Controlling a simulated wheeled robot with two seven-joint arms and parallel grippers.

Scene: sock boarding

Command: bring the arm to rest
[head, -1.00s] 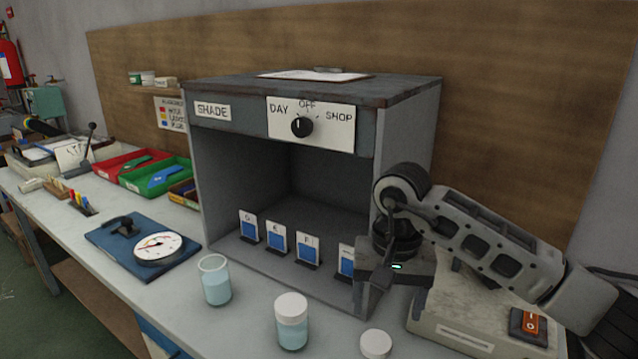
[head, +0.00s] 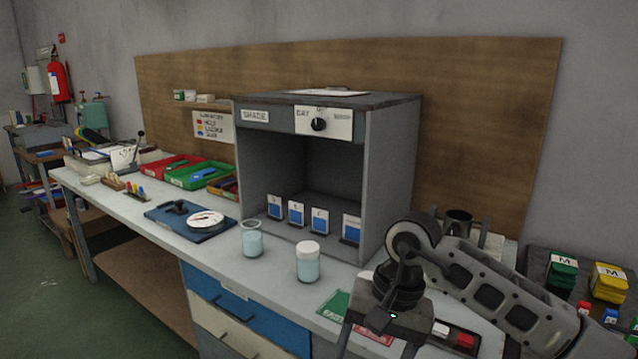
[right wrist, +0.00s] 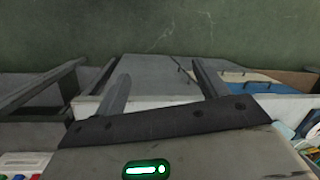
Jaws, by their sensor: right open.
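My right arm (head: 500,295) comes in from the right in the head view, in front of the bench. My right gripper (head: 378,342) hangs by the bench's front edge, right of the lidded jar. In the right wrist view my right gripper (right wrist: 162,88) has its two fingers apart with nothing between them. The floor and the bench front show past them. My left gripper is in neither view.
A shade cabinet (head: 393,150) with a dial knob (head: 319,124) stands on the bench (head: 133,205). An open beaker (head: 252,240) and a white-lidded jar (head: 309,262) stand in front. A blue board with a gauge (head: 205,220) lies left. Green floor (head: 60,290) is clear.

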